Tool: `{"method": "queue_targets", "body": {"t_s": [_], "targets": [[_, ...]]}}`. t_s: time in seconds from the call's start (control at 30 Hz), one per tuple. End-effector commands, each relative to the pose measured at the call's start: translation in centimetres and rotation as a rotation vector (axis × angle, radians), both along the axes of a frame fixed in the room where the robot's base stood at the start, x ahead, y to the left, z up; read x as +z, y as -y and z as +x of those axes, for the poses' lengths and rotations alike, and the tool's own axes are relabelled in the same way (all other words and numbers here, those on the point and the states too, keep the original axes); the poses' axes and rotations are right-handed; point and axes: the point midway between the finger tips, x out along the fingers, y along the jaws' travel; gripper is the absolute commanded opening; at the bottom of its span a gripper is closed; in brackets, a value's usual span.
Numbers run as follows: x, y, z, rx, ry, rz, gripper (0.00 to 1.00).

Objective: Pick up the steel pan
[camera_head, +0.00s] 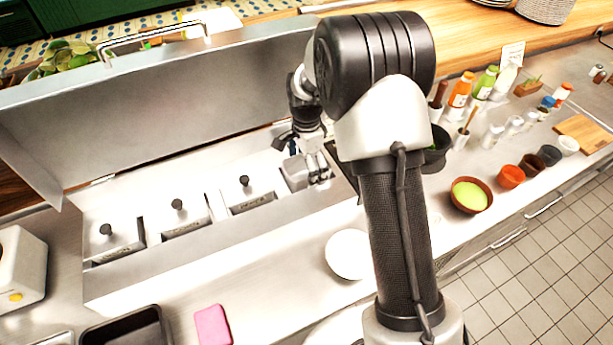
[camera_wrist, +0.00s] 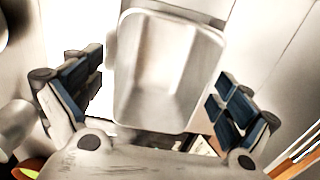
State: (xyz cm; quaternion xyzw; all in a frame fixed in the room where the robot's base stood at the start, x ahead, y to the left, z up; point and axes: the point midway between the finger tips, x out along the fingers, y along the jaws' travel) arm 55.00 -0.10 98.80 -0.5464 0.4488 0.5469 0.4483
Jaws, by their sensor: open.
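The steel pan (camera_wrist: 168,70) is a small, empty rectangular pan with a rolled rim, in the middle of the wrist view. In the head view, part of the pan (camera_head: 294,173) shows at the right end of the steel counter unit, beside my fingers. My gripper (camera_head: 314,165) is open, with blue-padded fingers. In the wrist view, the fingers of my gripper (camera_wrist: 160,88) stand on either side of the pan, with gaps visible. I cannot tell whether a finger touches it. My arm hides the counter to the right of the pan.
Several lidded wells with black knobs (camera_head: 177,205) line the unit left of the pan. A raised steel lid (camera_head: 150,115) stands behind. A white bowl (camera_head: 349,254), pink sponge (camera_head: 212,326) and dark tray (camera_head: 125,328) are in front. Sauce bottles (camera_head: 461,90) and bowls stand right.

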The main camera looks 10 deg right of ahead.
Motion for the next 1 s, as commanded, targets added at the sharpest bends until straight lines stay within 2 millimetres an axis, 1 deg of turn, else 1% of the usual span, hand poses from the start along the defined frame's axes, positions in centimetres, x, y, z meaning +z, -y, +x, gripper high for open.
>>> {"method": "queue_targets", "body": {"t_s": [0.07, 0.8, 0.83, 1.0], "targets": [[0.09, 0.01, 0.02, 0.0, 0.001, 0.0, 0.95], [0.11, 0.0, 0.03, 0.0, 0.001, 0.0, 0.46], [0.11, 0.0, 0.03, 0.0, 0.001, 0.0, 0.45], [0.14, 0.0, 0.04, 0.0, 0.001, 0.0, 0.44]]}}
